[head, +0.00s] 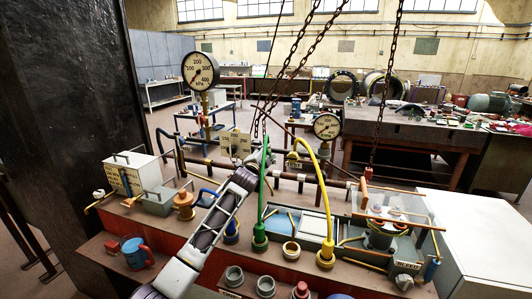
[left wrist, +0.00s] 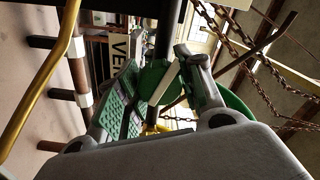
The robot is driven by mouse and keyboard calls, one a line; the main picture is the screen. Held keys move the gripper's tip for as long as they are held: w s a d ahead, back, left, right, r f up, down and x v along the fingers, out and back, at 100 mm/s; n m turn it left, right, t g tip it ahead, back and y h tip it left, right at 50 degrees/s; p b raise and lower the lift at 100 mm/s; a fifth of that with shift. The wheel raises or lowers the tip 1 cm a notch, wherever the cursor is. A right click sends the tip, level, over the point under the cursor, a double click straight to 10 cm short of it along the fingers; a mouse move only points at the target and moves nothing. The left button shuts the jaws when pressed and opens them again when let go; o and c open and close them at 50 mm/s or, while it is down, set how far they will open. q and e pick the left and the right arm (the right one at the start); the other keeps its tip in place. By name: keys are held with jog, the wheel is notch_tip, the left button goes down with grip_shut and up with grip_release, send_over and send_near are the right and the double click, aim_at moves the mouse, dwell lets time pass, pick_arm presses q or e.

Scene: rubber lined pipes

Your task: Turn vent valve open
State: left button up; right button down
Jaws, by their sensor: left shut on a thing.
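My left gripper (head: 257,161) reaches up the middle of the head view, behind the green hose (head: 262,200), where its fingertips are largely hidden. In the left wrist view its two fingers (left wrist: 160,84) close in from both sides on a slim pale bar (left wrist: 163,83), which looks like the vent valve's handle. A yellow label beginning "VE" (left wrist: 117,55) shows just beyond the fingers. The valve body is mostly hidden. A green curved part (left wrist: 235,101) lies behind the fingers. My right gripper is in neither view.
Chains (head: 379,90) hang around the pipework. A yellow hose (head: 327,190) arches right of my gripper. Round gauges (head: 200,71) (head: 327,126) stand behind. A white box (head: 130,172) is at left, and a clear-covered unit (head: 398,218) at right. A yellow pipe (left wrist: 40,85) runs along the left wrist view.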

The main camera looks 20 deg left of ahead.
pick_arm(q)
jog(key=shift+n, duration=0.8)
jog(key=shift+f+n+p, duration=0.1)
jog(key=shift+n+p, duration=0.45)
jog(key=shift+n, duration=0.45)
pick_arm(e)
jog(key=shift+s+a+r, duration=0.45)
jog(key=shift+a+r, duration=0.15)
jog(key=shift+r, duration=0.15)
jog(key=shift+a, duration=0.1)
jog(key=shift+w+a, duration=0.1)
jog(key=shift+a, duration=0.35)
pick_arm(q)
jog(key=o, duration=1)
jog(key=shift+a, duration=0.1)
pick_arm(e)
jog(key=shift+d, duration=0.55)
pick_arm(q)
jog(key=shift+s, duration=0.15)
